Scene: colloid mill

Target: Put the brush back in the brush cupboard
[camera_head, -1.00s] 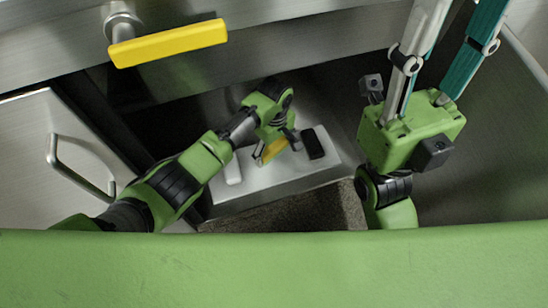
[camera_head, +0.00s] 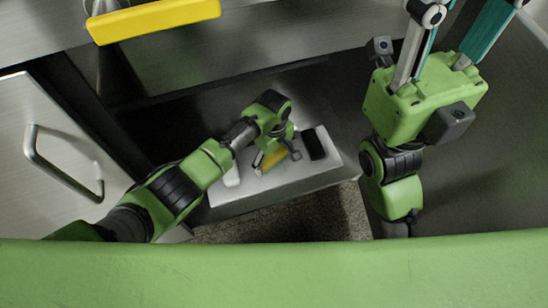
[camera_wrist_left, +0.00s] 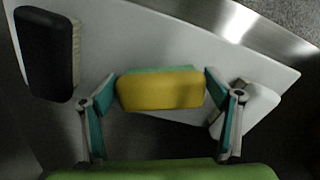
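A yellow block-shaped brush (camera_wrist_left: 160,90) with a teal far side lies on the pale shelf (camera_wrist_left: 150,45) in the left wrist view. It also shows in the head view (camera_head: 274,158), partly covered by my left gripper (camera_head: 276,152). In the wrist view the fingers of my left gripper (camera_wrist_left: 161,80) stand apart, one on each side of the yellow brush, with thin gaps. A black brush with pale bristles (camera_wrist_left: 47,55) lies to the left, and a white one (camera_wrist_left: 256,106) to the right. My right gripper (camera_head: 460,25) is raised, fingers spread, tips near the top edge.
The shelf (camera_head: 270,194) sits in a dark metal recess. A metal door with a bar handle (camera_head: 62,165) stands at the left. A yellow-handled lever (camera_head: 155,20) juts out above. Speckled floor (camera_head: 290,225) shows below the shelf.

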